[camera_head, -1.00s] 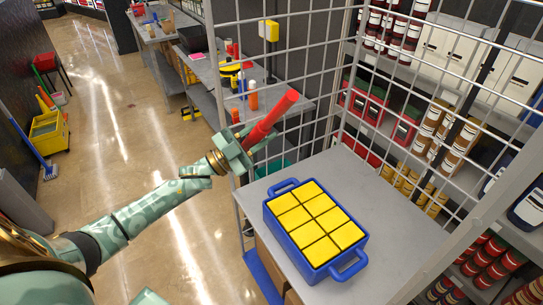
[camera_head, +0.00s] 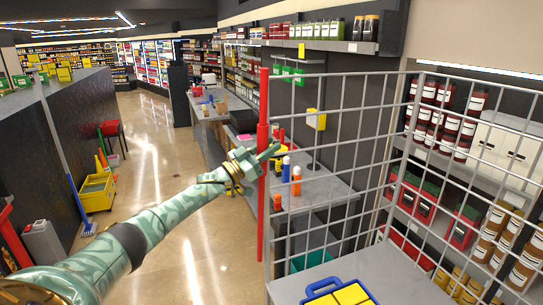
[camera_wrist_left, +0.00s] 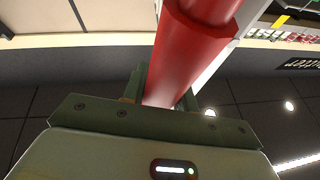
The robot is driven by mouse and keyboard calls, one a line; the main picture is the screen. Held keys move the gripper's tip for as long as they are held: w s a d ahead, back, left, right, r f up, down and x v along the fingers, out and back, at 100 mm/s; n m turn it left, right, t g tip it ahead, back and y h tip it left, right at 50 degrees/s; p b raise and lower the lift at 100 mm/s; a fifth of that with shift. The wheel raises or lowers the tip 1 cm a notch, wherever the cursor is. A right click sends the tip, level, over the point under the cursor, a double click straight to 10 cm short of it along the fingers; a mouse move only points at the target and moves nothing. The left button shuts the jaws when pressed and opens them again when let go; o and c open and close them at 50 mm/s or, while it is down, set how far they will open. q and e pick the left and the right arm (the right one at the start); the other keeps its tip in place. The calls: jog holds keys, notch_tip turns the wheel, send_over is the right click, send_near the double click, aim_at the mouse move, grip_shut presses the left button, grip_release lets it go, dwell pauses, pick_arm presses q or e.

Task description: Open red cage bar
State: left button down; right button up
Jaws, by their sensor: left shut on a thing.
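The red cage bar (camera_head: 262,133) stands upright along the left edge of the wire cage panel (camera_head: 345,150) in the head view. It is long and round, with a thicker sleeve partway down. My left gripper (camera_head: 260,166) is shut around the bar near its middle, its arm reaching in from the lower left. In the left wrist view the red bar (camera_wrist_left: 190,60) runs between the fingers and fills the upper middle. The fingertips are partly hidden behind it. I cannot tell how the bar joins the panel. My right gripper is not in view.
Behind the mesh, a workbench (camera_head: 315,190) holds several bottles. Shelves (camera_head: 450,175) line the right. The aisle floor (camera_head: 150,160) at left is mostly clear.

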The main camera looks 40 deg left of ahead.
pick_arm(q)
jog(key=shift+a+f, duration=0.1)
jog(key=shift+f, duration=0.1)
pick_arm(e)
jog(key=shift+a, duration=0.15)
pick_arm(q)
jog(key=c, duration=1.1)
grip_release()
jog(key=shift+r, duration=0.1)
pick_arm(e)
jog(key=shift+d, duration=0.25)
pick_arm(q)
jog(key=shift+r, duration=0.15)
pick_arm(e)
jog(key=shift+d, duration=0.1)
